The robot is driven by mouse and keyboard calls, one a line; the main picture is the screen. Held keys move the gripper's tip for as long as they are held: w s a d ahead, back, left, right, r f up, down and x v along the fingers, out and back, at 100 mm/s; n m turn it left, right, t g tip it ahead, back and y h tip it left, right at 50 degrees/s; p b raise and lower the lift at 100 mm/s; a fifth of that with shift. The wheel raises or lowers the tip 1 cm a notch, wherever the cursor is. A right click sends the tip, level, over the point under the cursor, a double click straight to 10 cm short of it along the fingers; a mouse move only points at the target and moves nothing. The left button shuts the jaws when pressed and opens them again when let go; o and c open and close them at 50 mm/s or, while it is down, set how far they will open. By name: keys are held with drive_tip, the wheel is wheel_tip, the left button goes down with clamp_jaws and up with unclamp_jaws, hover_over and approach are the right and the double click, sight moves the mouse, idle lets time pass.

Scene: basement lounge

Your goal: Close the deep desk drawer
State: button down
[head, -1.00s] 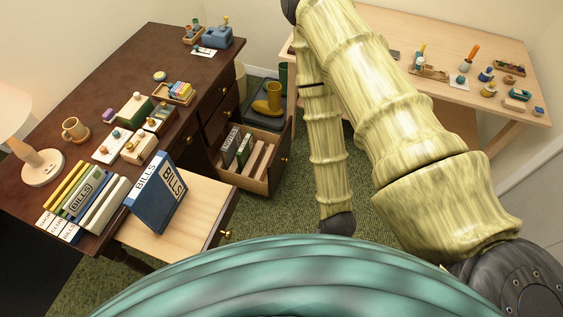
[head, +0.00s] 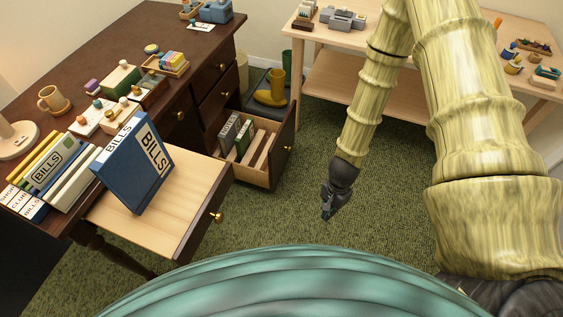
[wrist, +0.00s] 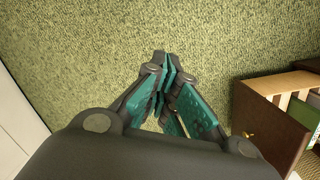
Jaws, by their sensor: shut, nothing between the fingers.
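The deep desk drawer (head: 286,148) is pulled out low at the right end of the dark wooden desk (head: 110,55). It has a dark front with a small gold knob, and several upright files stand inside. It also shows at the right of the wrist view (wrist: 262,125), with the knob facing my gripper. My gripper (head: 328,217) is shut and empty, low over the carpet, in front of the drawer and to its right in the head view. In the wrist view my fingertips (wrist: 162,65) are together and apart from the drawer.
A shallower upper drawer (head: 195,195) is open nearer me, with a blue BILLS binder (head: 135,170) leaning over it. Yellow boots (head: 272,90) stand on a dark tray behind the deep drawer. A light wooden table (head: 345,85) stands at the back. Green carpet between is clear.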

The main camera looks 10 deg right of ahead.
drive_tip(key=w+f+m+t+y+b, duration=0.2)
drive_tip(key=w+f+m+y+b, duration=0.25)
drive_tip(key=w+m+b, duration=0.75)
drive_tip(key=w+r+t+y+b, duration=0.1)
drive_tip(key=w+t+b, duration=0.1)
drive_tip(key=w, duration=0.6)
drive_tip(key=w+r+t+y+b, duration=0.1)
drive_tip(key=w+r+t+b, duration=0.1)
drive_tip(key=w, duration=0.6)
drive_tip(key=b, duration=0.3)
approach(273, 155)
drive_tip(key=shift+x, duration=2.2)
drive_tip(key=shift+s+a, duration=0.1)
drive_tip(key=shift+a, duration=0.1)
